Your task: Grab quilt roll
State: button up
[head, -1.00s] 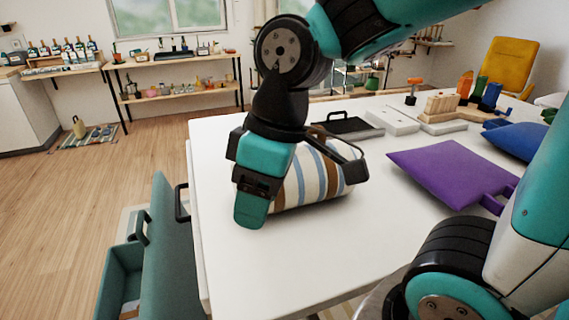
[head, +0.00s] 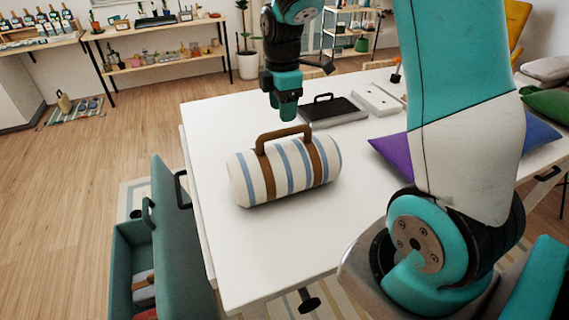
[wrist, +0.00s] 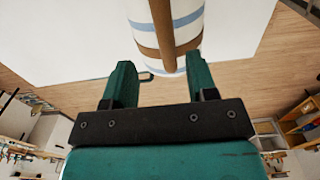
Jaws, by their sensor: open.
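The quilt roll (head: 285,172) is a cream cylinder with blue and brown stripes and a brown carry handle on top. It lies on its side on the white table (head: 225,255). My gripper (head: 285,115) is above and behind the roll in the head view, clear of its handle. In the wrist view my gripper (wrist: 160,85) has its two green fingers apart with nothing between them. The roll also shows in the wrist view (wrist: 184,38), just beyond the fingertips, partly cut off by the top edge.
A black clipboard-like case (head: 328,110) and white blocks (head: 380,100) lie behind the roll. A purple cushion (head: 390,152) is at the right, partly hidden by my arm. An open teal chest (head: 135,265) stands left of the table. The table front is clear.

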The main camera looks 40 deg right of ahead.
aim_at(284, 161)
notch_tip(284, 161, down, 3)
jog(key=shift+f, duration=0.15)
jog(key=shift+s+f+p, duration=0.2)
jog(key=shift+f+p, duration=0.5)
jog(key=shift+f, duration=0.65)
jog(key=shift+s+f+p, duration=0.15)
jog(key=shift+f+p, duration=0.55)
jog(key=shift+f, duration=0.65)
grip_shut()
jog(key=shift+r, duration=0.15)
